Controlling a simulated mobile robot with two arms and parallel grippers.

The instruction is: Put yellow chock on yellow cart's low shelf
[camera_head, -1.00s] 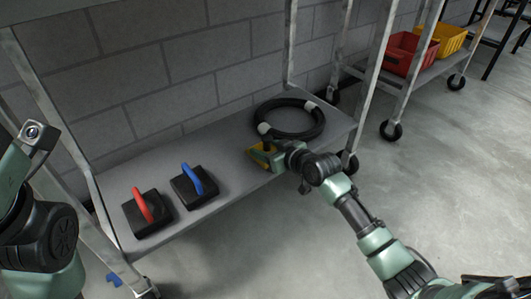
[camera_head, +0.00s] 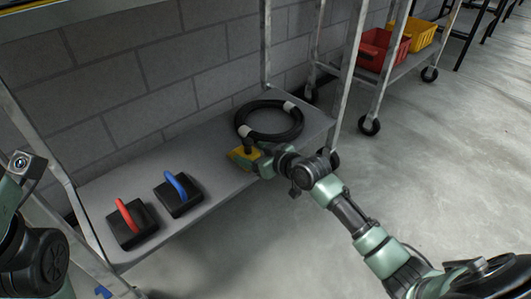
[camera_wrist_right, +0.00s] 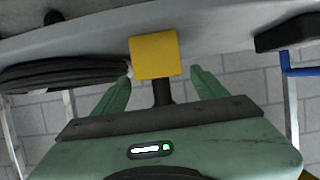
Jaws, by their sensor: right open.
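The yellow chock (camera_head: 238,158) sits on the grey low shelf (camera_head: 218,150) of a metal cart, in front of a coiled black hose. In the right wrist view the chock (camera_wrist_right: 155,56) shows a yellow face and a dark post. My right gripper (camera_head: 258,160) reaches in from the right, at the chock. In the wrist view its green fingers (camera_wrist_right: 158,90) are open, one on each side of the dark post, with gaps visible. Part of my left arm is at the left edge; its fingers are out of sight.
Black blocks with a red handle (camera_head: 125,214) and a blue handle (camera_head: 176,186) stand on the shelf's left. The coiled hose (camera_head: 270,137) lies behind the chock. Another cart holds a red bin (camera_head: 381,52) and yellow bin (camera_head: 415,38). Open floor lies right.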

